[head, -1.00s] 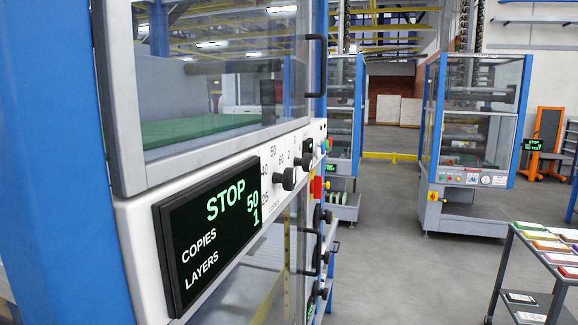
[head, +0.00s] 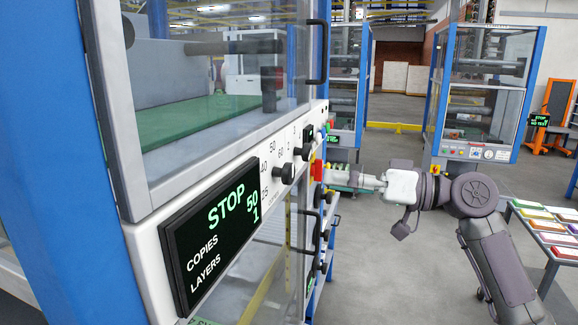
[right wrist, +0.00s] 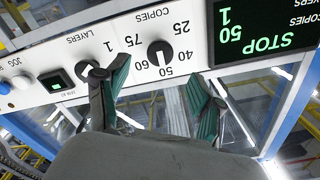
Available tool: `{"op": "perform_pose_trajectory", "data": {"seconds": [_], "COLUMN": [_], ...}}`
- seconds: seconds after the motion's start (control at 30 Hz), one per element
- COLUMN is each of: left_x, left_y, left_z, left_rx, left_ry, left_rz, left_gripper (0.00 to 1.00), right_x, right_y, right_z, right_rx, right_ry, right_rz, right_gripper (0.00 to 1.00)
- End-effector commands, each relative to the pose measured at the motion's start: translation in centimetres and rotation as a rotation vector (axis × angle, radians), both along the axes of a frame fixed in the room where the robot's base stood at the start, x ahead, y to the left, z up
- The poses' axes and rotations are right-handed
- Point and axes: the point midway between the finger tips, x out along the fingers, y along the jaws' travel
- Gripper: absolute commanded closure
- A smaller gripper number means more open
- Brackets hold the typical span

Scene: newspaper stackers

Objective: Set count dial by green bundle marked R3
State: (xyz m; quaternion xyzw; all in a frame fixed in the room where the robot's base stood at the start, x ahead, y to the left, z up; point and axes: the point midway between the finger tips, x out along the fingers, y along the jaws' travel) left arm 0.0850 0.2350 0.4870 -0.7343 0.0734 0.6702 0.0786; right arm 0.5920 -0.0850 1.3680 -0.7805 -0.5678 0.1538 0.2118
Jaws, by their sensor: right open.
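The copies dial (head: 287,173) is a black knob on the white front panel of the near stacker. In the right wrist view the copies dial (right wrist: 160,50) appears upside down, its white mark towards 50. The display (head: 213,233) reads STOP, copies 50, layers 1. My right gripper (head: 338,176) is beside the panel, right of the dial. In the right wrist view its fingers (right wrist: 154,82) are open and empty, apart from the copies dial. Coloured bundles, including a green one (head: 537,213), lie on the cart at right; their marks are too small to read. My left gripper is not seen.
The layers dial (right wrist: 88,70) sits close by one finger. A jog button (right wrist: 20,82) is farther along the panel. The glass door's black handle (head: 317,52) sticks out above the panel. The cart (head: 548,268) stands right; grey floor lies between.

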Motion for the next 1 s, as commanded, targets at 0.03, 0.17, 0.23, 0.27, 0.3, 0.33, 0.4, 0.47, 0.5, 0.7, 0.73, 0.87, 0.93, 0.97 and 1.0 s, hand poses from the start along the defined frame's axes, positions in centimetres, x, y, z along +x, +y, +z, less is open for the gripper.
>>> {"op": "perform_pose_trajectory", "data": {"seconds": [0.03, 0.17, 0.23, 0.27, 0.3, 0.33, 0.4, 0.47, 0.5, 0.7, 0.73, 0.87, 0.93, 0.97, 1.0], "left_x": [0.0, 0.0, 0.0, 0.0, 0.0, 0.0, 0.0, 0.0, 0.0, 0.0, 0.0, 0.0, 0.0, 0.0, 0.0], "left_y": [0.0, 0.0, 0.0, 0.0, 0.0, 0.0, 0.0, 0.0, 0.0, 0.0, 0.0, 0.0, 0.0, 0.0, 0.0], "left_z": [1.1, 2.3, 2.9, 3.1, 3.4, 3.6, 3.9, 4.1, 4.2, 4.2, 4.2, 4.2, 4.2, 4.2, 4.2], "left_rx": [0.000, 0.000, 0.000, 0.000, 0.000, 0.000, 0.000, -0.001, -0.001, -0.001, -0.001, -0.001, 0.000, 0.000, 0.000], "left_ry": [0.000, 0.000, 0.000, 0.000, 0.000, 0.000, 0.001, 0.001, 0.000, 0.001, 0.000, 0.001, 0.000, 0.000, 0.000], "left_rz": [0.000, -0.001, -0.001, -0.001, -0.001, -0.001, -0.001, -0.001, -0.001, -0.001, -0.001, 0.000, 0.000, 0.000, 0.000], "left_gripper": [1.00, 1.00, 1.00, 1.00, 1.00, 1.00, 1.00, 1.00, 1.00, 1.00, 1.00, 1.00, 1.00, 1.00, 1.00], "right_x": [0.3, 1.2, 1.7, 1.8, 2.0, 2.2, 2.5, 2.6, 2.7, 2.9, 2.9, 2.9, 2.9, 2.9, 2.9], "right_y": [1.2, 3.9, 5.1, 5.7, 6.3, 6.7, 7.5, 8.0, 8.2, 8.8, 8.7, 8.7, 8.7, 8.7, 8.7], "right_z": [0.5, 0.5, 0.5, 0.5, 0.4, 0.4, 0.3, 0.2, 0.2, 0.0, 0.0, 0.0, 0.0, 0.0, 0.0], "right_rx": [0.000, 0.002, 0.002, 0.002, 0.000, 0.001, 0.002, 0.001, 0.000, 0.000, 0.000, 0.000, 0.000, 0.000, 0.000], "right_ry": [0.002, 0.003, 0.003, 0.003, 0.002, 0.002, 0.003, 0.002, 0.002, 0.000, 0.000, 0.001, 0.001, 0.001, 0.001], "right_rz": [0.005, 0.003, 0.002, 0.002, 0.001, 0.000, -0.001, 0.000, -0.001, -0.002, -0.002, -0.002, -0.002, -0.002, -0.002], "right_gripper": [0.33, 0.33, 0.33, 0.33, 0.33, 0.33, 0.33, 0.33, 0.33, 0.33, 0.33, 0.33, 0.43, 0.48, 0.54]}}
